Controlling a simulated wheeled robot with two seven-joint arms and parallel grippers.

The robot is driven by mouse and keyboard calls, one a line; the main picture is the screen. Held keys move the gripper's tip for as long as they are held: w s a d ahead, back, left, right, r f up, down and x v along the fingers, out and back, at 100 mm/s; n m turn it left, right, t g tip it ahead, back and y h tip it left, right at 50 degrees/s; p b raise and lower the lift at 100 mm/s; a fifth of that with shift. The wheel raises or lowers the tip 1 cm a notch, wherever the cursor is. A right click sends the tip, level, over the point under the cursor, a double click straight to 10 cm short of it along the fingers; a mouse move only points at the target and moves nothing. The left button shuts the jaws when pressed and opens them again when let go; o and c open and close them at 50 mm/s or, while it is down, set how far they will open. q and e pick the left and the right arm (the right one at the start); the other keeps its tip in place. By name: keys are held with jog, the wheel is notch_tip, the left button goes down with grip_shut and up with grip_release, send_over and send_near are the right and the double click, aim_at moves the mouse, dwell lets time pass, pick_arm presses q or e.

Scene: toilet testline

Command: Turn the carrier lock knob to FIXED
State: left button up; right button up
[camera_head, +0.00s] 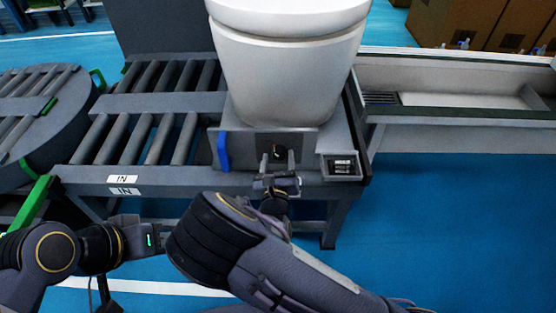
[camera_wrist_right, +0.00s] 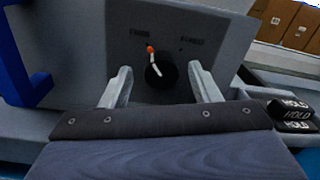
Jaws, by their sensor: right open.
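The carrier lock knob (camera_head: 278,151) is a dark round knob on the grey front plate of the carrier, below the white toilet (camera_head: 288,70). In the right wrist view the knob (camera_wrist_right: 161,73) has a white pointer line, and an orange mark shows at its upper-left end. The pointer leans towards the left one of two small blurred labels. My right gripper (camera_head: 278,161) is open, its fingers on either side of the knob, apparently not touching it. Its fingers also show in the right wrist view (camera_wrist_right: 159,80). My left gripper (camera_head: 146,240) is low at the left, its fingers not discernible.
A blue handle (camera_head: 223,151) stands left of the knob. A small box with dark HOLD buttons (camera_head: 342,167) is to its right; the buttons also show in the right wrist view (camera_wrist_right: 294,115). The roller conveyor (camera_head: 145,135) extends left. Blue floor (camera_head: 450,220) is open at the right.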

jog(key=shift+w, duration=0.3)
jog(key=shift+c, duration=0.2)
jog(key=c, duration=0.9)
jog(key=shift+c, duration=0.2)
